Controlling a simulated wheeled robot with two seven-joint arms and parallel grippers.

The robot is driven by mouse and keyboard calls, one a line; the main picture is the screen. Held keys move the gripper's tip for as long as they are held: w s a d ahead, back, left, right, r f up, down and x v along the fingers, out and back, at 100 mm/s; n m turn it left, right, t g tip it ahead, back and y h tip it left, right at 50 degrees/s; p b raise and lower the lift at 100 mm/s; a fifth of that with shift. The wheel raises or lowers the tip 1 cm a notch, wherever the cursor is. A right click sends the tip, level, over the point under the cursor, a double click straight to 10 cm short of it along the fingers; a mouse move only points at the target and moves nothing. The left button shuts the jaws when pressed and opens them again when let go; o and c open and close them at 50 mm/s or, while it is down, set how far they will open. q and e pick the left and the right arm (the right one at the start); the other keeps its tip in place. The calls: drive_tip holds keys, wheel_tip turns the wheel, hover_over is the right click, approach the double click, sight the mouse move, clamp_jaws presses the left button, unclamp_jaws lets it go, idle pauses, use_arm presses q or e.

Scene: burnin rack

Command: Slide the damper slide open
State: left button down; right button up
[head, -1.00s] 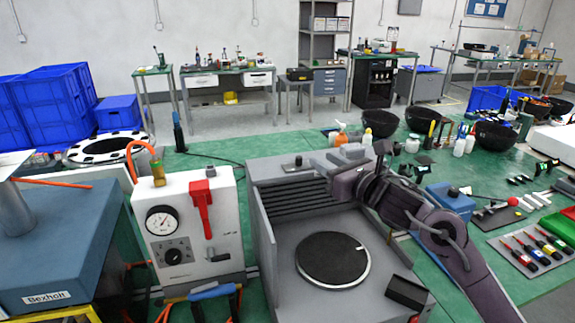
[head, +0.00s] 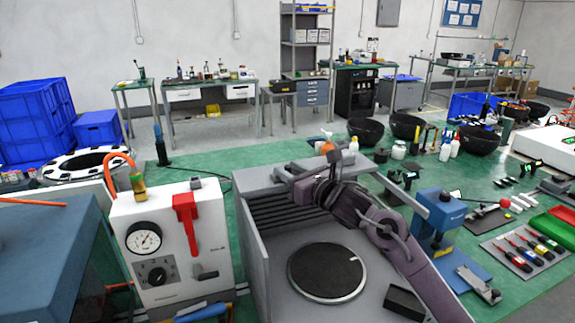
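A grey open-front chamber (head: 258,240) stands in the middle of the bench, with dark louvre slats at its back and a black round turntable (head: 327,272) on its floor. Its flat top ledge (head: 252,180) shows at the left. I cannot make out the damper slide clearly; the part of the top where a small dark knob showed earlier is behind my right gripper. My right arm reaches in from the lower right across the chamber. My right gripper (head: 291,172) is at the top ledge. Its fingers are too small and covered to tell open or shut. My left gripper is out of view.
A white panel box (head: 178,262) with a gauge and red lever stands close at the left. A blue press (head: 438,212) stands right of my arm. A black block (head: 404,303) lies at the chamber's front right. Bottles and black bowls (head: 365,131) stand behind.

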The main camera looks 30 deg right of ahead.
sight(263, 182)
drive_tip(key=shift+w+a, duration=0.1)
drive_tip(key=shift+w, duration=0.4)
clamp_jaws()
drive_tip(key=shift+a, duration=0.15)
drive_tip(key=a+b, duration=0.1)
drive_tip(key=a, duration=0.1)
drive_tip(key=w+a+b, duration=0.1)
drive_tip(key=a, duration=0.1)
drive_tip(key=a+b, duration=0.1)
drive_tip(key=b, duration=0.1)
drive_tip(key=shift+w+a, duration=0.25)
drive_tip(key=shift+a, duration=0.15)
